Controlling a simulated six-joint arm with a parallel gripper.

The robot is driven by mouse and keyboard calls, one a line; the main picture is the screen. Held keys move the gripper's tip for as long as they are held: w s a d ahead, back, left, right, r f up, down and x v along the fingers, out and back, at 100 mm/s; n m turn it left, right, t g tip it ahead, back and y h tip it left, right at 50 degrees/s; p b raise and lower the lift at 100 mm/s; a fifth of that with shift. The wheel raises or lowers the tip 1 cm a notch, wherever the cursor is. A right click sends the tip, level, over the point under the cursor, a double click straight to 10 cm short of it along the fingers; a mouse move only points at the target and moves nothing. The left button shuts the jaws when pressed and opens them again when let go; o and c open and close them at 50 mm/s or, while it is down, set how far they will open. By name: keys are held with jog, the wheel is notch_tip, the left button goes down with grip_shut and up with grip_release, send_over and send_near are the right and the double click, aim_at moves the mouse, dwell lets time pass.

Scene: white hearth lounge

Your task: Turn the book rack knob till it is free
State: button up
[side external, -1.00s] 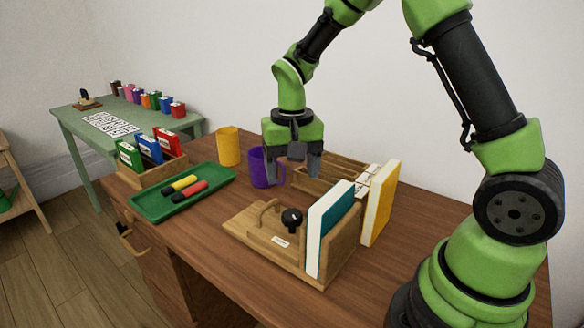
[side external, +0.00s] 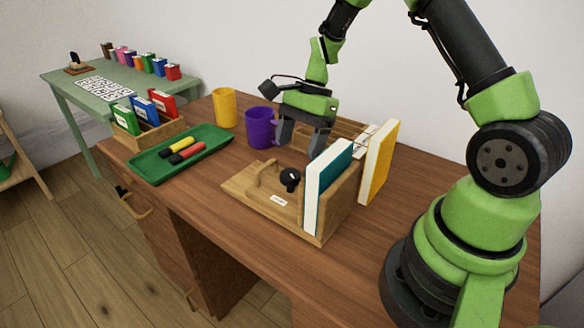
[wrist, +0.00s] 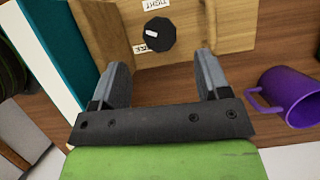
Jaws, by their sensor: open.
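The book rack (side external: 250,188) is a light wooden base with a small handle and an upright end. The teal book (side external: 330,175) stands against that end. Its black knob (side external: 290,178) sits on the base; in the wrist view the knob (wrist: 160,33) is round with a white mark, near a label reading "TIGHT" and another partly hidden label. My gripper (side external: 301,145) is open and empty, above and behind the knob in the side view. In the wrist view its fingers (wrist: 162,68) are spread, with the knob just beyond the gap between them, apart from both.
A green tray (side external: 150,168) with markers lies left.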

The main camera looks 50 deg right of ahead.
aim_at(290, 173)
jog(key=x, duration=0.6)
jog(key=shift+f, duration=0.1)
jog(key=c, duration=0.9)
jog(key=shift+c, duration=0.2)
jog(key=shift+n, duration=0.4)
jog(key=n+g, duration=0.1)
jog(key=n, duration=0.1)
jog(key=n+g, duration=0.1)
jog(key=n, duration=0.2)
jog(key=shift+w+a+n+h, duration=0.1)
jog(key=shift+w+n+h, duration=0.1)
jog(key=shift+n+h, duration=0.1)
jog(key=n+g, duration=0.1)
jog(key=n, duration=0.1)
jog(key=n+g+h, duration=0.1)
jog(key=n, duration=0.2)
jog(key=shift+a, duration=0.1)
jog(key=shift+n+h, duration=0.3)
jog(key=shift+n, duration=0.1)
